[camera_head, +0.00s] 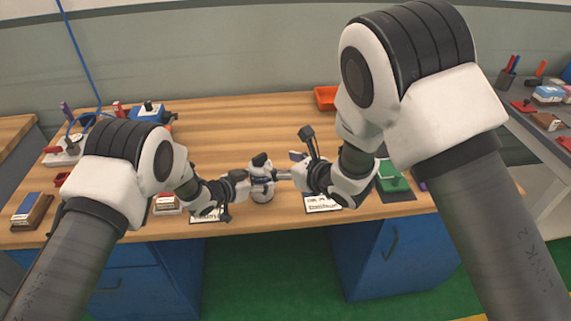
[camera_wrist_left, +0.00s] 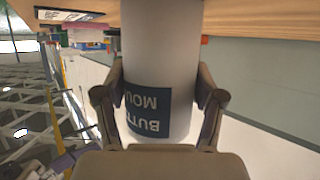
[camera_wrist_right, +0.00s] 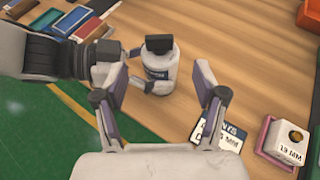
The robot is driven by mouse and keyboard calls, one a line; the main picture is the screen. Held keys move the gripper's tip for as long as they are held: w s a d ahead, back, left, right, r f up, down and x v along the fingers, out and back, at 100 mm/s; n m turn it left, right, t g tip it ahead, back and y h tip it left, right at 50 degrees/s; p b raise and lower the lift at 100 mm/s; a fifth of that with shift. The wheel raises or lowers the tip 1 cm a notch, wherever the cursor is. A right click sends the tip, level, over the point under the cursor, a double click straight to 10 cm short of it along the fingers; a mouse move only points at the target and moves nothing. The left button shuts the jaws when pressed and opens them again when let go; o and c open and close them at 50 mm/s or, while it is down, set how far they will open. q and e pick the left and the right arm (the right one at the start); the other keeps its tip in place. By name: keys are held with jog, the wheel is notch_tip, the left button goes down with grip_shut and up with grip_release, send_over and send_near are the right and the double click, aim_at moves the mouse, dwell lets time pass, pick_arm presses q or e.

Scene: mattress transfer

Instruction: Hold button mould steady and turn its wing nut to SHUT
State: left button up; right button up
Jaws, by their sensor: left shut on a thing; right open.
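The button mould is a pale grey cylinder (camera_head: 263,194) near the front edge of the wooden table. Its dark blue label with upside-down lettering shows in the left wrist view (camera_wrist_left: 148,108). A dark wing nut (camera_wrist_right: 159,44) sits on top of the mould, which stands upright; no SHUT mark is readable. My left gripper (camera_head: 251,181) is shut on the mould's side, one finger on each side in the left wrist view. My right gripper (camera_head: 284,175) is open, just right of the mould; its spread fingers frame the mould in the right wrist view without visible contact.
A white printed card (camera_head: 322,203) lies right of the mould, another (camera_head: 207,215) left of it. A white block marked 19 MM (camera_wrist_right: 288,142) sits on a pink tray. A green item (camera_head: 391,176) is farther right, an orange bin (camera_head: 326,97) behind. The table's back middle is clear.

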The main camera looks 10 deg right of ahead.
jog(key=shift+s+d+r, duration=0.2)
jog(key=shift+s+d, duration=0.1)
jog(key=shift+s, duration=0.15)
